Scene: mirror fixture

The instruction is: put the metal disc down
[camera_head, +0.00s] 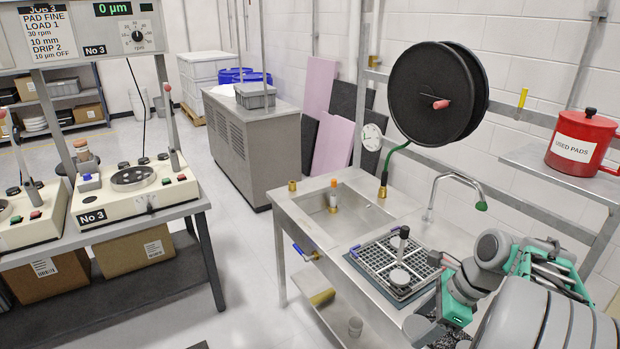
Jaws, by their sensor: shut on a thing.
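The metal disc (400,278) shows as a small grey round face over the wire grid rack (368,264) on the steel sink bench. My gripper (437,262) is at the rack's right side, at the end of my teal and grey arm. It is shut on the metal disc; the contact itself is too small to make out.
The sink basin (345,209) lies left of the rack, with a brass fitting (333,199) in it. A tap (455,190) arches behind the rack. A red pot (580,143) stands on a shelf at right. Polishing machines (132,191) stand on the left bench.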

